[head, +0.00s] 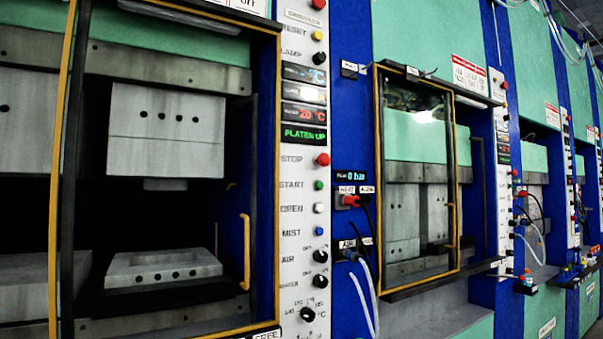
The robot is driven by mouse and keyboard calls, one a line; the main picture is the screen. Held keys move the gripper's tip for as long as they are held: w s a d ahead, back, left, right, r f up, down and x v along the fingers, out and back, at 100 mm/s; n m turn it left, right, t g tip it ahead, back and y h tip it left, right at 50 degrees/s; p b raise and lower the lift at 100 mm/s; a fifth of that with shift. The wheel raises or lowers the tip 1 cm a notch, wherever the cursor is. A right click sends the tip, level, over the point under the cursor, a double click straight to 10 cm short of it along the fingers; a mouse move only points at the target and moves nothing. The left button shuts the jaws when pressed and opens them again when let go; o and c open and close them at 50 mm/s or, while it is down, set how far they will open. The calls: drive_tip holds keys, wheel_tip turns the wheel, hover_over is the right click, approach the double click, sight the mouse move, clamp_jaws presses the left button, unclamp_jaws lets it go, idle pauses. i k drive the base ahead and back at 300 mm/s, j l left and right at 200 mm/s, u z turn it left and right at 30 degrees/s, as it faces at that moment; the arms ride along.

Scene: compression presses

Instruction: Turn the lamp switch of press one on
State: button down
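The nearest press (165,65) fills the left of the head view; I cannot read a number on it, so I cannot tell if it is press one. Its white control panel (291,235) runs down its right side. A small black knob, the lamp switch (319,58), sits beside the label LAMP near the panel's top, below the yellow RESET button (318,36). Its position, on or off, is too small to tell. My gripper is not in view.
Below the switch are displays (304,115), one reading PLATEN UP, then a red STOP button (322,160), a green START button (319,185) and more knobs (320,255). A yellow-framed door (62,180) stands at left. More presses (415,170) line the right, with hoses (365,290).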

sight(320, 58)
drive_tip(key=i+l+u, duration=0.2)
drive_tip(key=u, duration=0.25)
drive_tip(key=i+l+u, duration=0.2)
drive_tip(key=u, duration=0.25)
drive_tip(key=i+l+u, duration=0.15)
drive_tip(key=l+u, duration=0.25)
